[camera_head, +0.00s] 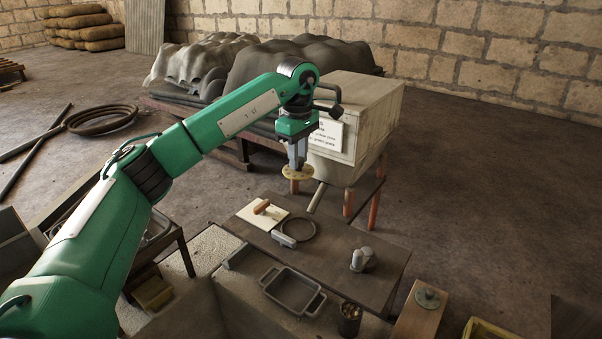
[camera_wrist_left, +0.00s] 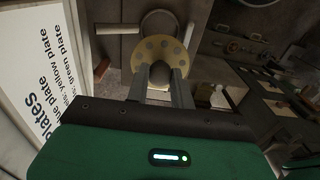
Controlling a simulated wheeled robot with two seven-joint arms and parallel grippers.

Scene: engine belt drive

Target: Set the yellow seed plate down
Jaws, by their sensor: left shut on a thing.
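The yellow seed plate (camera_head: 297,172) is a round disc with holes around its rim. It hangs in the air below my left gripper (camera_head: 297,160), above the far part of the dark table, near the cream box. In the left wrist view the yellow seed plate (camera_wrist_left: 161,50) sits at the fingertips, and the left gripper (camera_wrist_left: 160,72) is shut on its middle hub. What the fingers grip exactly is partly hidden. My right gripper does not show in either view.
A cream box (camera_head: 365,118) with a paper sign (camera_head: 326,134) stands close behind the gripper.

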